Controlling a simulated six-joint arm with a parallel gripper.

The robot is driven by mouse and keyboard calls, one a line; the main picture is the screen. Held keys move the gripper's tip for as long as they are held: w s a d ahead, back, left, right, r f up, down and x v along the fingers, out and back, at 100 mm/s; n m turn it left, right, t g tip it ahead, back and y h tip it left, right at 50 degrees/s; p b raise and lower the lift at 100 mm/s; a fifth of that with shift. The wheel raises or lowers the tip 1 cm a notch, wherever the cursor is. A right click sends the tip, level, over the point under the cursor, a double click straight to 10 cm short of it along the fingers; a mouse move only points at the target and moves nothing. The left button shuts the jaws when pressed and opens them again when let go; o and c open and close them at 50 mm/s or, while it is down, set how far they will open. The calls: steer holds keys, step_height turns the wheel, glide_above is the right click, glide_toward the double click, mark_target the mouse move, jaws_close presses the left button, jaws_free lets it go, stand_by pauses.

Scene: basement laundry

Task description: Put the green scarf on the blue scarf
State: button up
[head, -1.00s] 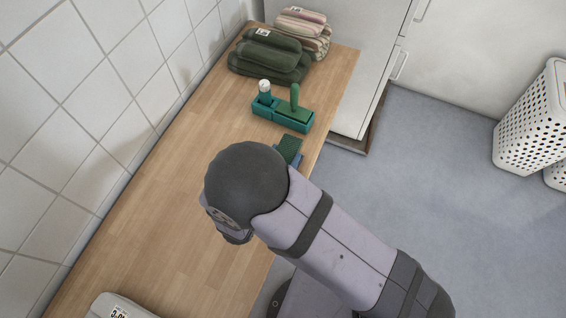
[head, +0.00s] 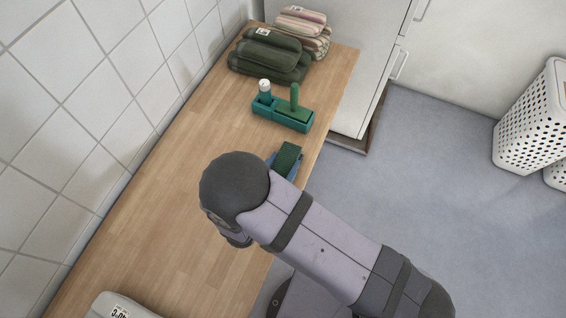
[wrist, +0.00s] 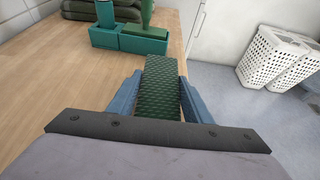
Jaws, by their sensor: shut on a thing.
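The green scarf (head: 286,158) is a dark green, textured, folded strip near the right edge of the wooden counter. In the wrist view the scarf (wrist: 159,88) lies between the two blue fingers of my gripper (wrist: 160,98), which is shut on it. In the head view my dark rounded wrist hides part of the gripper (head: 284,164) and the counter below it. I cannot make out a blue scarf in either view; the blue beside the green scarf looks like my fingers. Whether the scarf touches the counter is unclear.
A teal caddy (head: 295,124) with a white-capped bottle and a green-handled brush stands just beyond the scarf. Folded dark green textiles (head: 268,58) and striped ones (head: 308,38) are at the far end. A white device (head: 118,306) sits near left. The counter's left middle is clear.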

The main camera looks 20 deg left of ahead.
steer(key=o, duration=1.1)
steer(key=shift+r+p, duration=0.2)
steer(key=shift+p, duration=0.1)
steer(key=shift+s, duration=0.25)
steer(key=b+v, duration=0.2)
steer(key=v, duration=0.9)
steer(key=shift+s+r+b, duration=0.2)
steer(key=shift+b, duration=0.15)
